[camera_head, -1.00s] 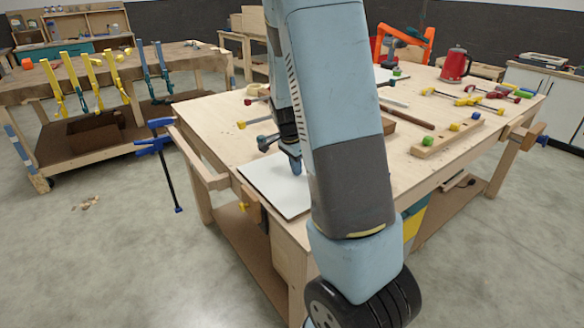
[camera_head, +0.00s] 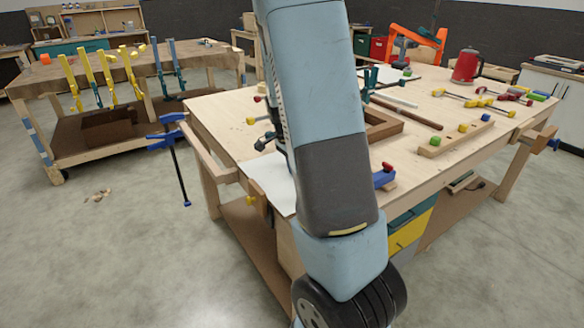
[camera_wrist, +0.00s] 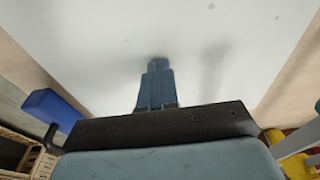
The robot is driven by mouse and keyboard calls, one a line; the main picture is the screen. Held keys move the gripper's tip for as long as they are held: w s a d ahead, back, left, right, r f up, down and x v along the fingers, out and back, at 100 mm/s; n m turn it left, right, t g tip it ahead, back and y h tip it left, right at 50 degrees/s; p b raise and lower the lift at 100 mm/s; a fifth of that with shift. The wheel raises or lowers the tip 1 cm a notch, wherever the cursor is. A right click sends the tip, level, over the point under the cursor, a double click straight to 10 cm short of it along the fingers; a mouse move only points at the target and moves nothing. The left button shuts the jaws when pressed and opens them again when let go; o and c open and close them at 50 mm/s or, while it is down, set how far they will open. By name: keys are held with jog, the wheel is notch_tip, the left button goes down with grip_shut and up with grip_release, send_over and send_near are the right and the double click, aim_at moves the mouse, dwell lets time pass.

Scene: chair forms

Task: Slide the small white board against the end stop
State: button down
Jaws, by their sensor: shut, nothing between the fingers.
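The small white board (camera_head: 270,178) lies flat on the near left corner of the wooden workbench; my arm covers its right part in the head view. In the wrist view the white board (camera_wrist: 220,50) fills most of the picture. My gripper (camera_wrist: 157,65) is shut and empty, its fingertips over the board's white face; they look at or close to the surface, but I cannot tell if they touch. In the head view my arm hides the fingertips. I cannot make out which piece is the end stop.
A wooden frame (camera_head: 382,125), a blue clamp (camera_head: 384,176) and a strip with coloured knobs (camera_head: 455,140) are on the bench right of my arm. A blue-handled clamp (camera_head: 166,138) hangs at the bench's left edge.

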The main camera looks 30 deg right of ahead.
jog(key=shift+w+r, duration=0.15)
jog(key=shift+r, duration=0.5)
notch_tip(320, 180, up, 12)
jog(key=a, duration=0.2)
jog(key=shift+r, duration=0.15)
jog(key=s+a+r+n+t, duration=0.2)
jog(key=s+a+r+n, duration=0.1)
jog(key=s+a+n, duration=0.2)
jog(key=s+a+r+n+t+y, duration=0.1)
jog(key=s+a+r+n, duration=0.3)
jog(key=s, duration=0.5)
jog(key=s+a+r+n+t, duration=0.2)
jog(key=s+a+r+n, duration=0.2)
jog(key=s+a+n, duration=0.2)
jog(key=s+n, duration=0.1)
jog(key=n, duration=0.1)
jog(key=shift+s+a+n+t+y, duration=0.3)
jog(key=shift+s+y, duration=0.05)
jog(key=shift+y, duration=0.05)
jog(key=shift+a, duration=0.1)
